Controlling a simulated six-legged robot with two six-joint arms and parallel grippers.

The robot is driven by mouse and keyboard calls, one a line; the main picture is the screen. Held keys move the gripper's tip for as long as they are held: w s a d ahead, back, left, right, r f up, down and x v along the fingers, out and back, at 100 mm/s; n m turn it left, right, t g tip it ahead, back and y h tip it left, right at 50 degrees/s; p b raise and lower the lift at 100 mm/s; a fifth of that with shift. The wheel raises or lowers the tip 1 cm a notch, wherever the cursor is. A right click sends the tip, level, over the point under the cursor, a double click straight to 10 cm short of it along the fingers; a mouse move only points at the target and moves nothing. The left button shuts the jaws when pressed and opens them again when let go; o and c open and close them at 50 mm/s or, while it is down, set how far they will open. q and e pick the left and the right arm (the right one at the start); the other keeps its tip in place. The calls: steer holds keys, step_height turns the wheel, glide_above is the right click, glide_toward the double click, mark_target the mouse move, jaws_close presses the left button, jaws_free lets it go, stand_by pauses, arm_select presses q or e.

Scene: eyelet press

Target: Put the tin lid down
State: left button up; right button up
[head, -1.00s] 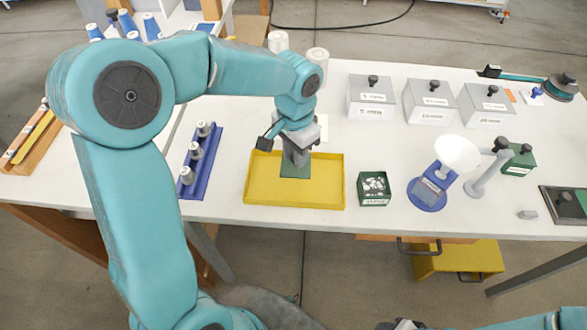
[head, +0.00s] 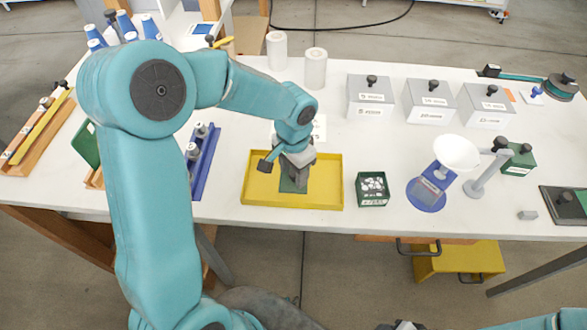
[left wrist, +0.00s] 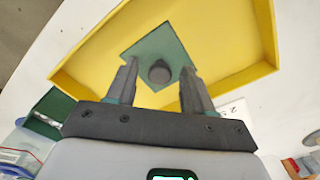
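The tin lid is a flat green square (head: 291,186) with a dark round knob (left wrist: 160,72). It appears to lie on the floor of the yellow tray (head: 262,200), turned askew to the tray's sides in the left wrist view. My left gripper (head: 296,180) is low over it, fingers pointing down. In the left wrist view its two fingers (left wrist: 158,88) stand apart on either side of the knob, with a gap at each side. The open green tin (head: 373,189), with small pale pieces inside, stands right of the tray.
A blue rack (head: 204,165) stands left of the tray, partly behind my left arm. Grey lidded boxes (head: 430,102) line the back right. A white bowl on a blue stand (head: 457,153) is right of the tin. White rolls (head: 315,68) stand behind the tray.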

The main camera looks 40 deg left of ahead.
mark_target(293, 174)
arm_select(q)
steer(key=shift+s+r, duration=0.1)
steer(key=shift+r, duration=0.05)
step_height(293, 174, up, 12)
steer(key=shift+p, duration=0.35)
stand_by(0.3)
stand_by(0.3)
